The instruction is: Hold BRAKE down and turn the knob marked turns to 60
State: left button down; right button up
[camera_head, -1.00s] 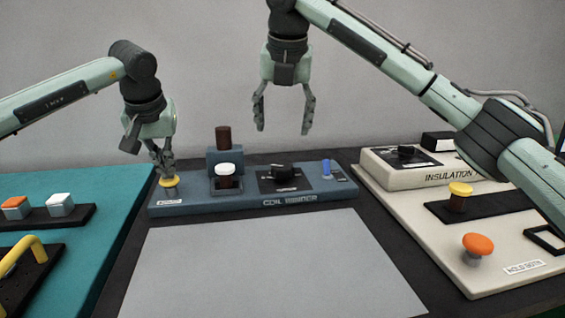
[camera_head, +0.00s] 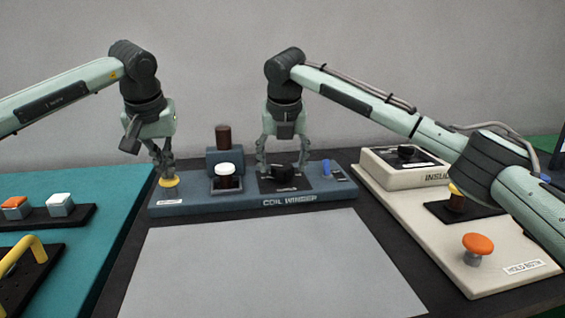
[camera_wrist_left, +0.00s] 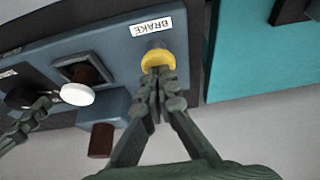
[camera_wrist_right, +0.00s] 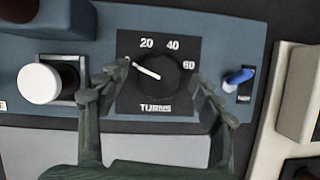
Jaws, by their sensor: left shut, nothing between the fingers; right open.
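The yellow BRAKE button (camera_head: 169,181) is at the left end of the blue coil winder panel; it also shows in the left wrist view (camera_wrist_left: 158,59). My left gripper (camera_head: 166,175) is shut, its fingertips touching the button's top. How far the button is pressed I cannot tell. The black TURNS knob (camera_head: 283,171) is mid-panel. In the right wrist view the knob (camera_wrist_right: 152,72) has a white pointer aimed to the upper left, left of the 20 mark; 60 is at the right. My right gripper (camera_head: 284,168) is open, its fingers on either side of the knob.
A white-capped button (camera_head: 225,169) stands left of the knob and a blue switch (camera_head: 326,167) right of it, both near my right fingers. A cream INSULATION panel (camera_head: 400,205) is at the right. A bare grey sheet (camera_head: 270,260) lies in front.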

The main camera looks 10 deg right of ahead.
jog(key=shift+f, duration=0.1)
jog(key=shift+c, duration=0.6)
jog(key=c, duration=1)
jog(key=shift+c, duration=0.2)
jog(key=shift+m, duration=0.5)
jog(key=m+h, duration=0.1)
jog(key=m, duration=0.1)
jog(key=shift+a+m+g, duration=0.1)
jog(key=shift+m+g, duration=0.2)
jog(key=shift+m, duration=0.1)
jog(key=m, duration=0.2)
jog(key=m+h, duration=0.1)
jog(key=shift+w+a+m+g+h, duration=0.1)
jog(key=shift+m+g+h, duration=0.2)
jog(key=shift+m+g, duration=0.1)
jog(key=m+g, duration=0.1)
jog(key=m, duration=0.3)
jog(key=shift+w+h, duration=0.1)
jog(key=shift+h, duration=0.3)
jog(key=shift+w+m+g+h, duration=0.15)
jog(key=shift+m+g, duration=0.3)
jog(key=shift+m, duration=0.6)
jog(key=shift+s+m+g+h, duration=0.15)
jog(key=shift+m+g, duration=0.3)
jog(key=shift+m, duration=0.6)
